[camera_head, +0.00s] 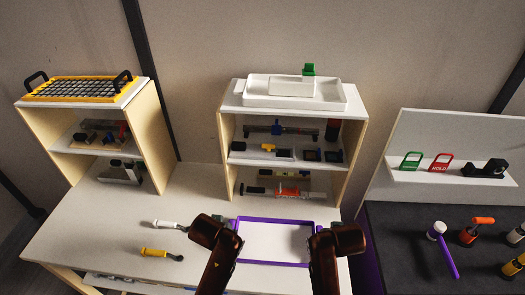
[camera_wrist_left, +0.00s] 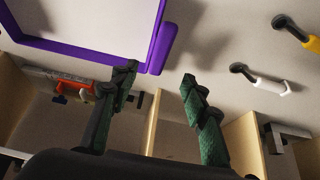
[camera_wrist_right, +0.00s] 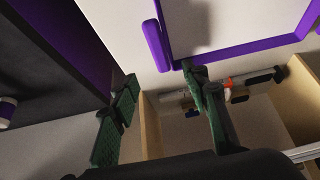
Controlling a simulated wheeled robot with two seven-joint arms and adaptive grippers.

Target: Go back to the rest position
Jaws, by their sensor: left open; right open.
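A purple-rimmed tray with a white floor (camera_head: 275,219) lies on the white table between my two arms. My left gripper (camera_wrist_left: 160,78) is open and empty, with its green fingers apart near the tray's side handle (camera_wrist_left: 164,46). My right gripper (camera_wrist_right: 158,77) is also open and empty, near the opposite handle (camera_wrist_right: 155,45). In each wrist view one fingertip overlaps the tray's rim; I cannot tell whether it touches. In the head view, my dark wrists hide most of both grippers.
A white-handled tool (camera_head: 168,224) and a yellow-handled tool (camera_head: 158,253) lie left of my left arm. Behind the tray stands a shelf (camera_head: 225,135) topped by a white tray (camera_head: 330,103). A dark bench (camera_head: 395,235) with tools is at right.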

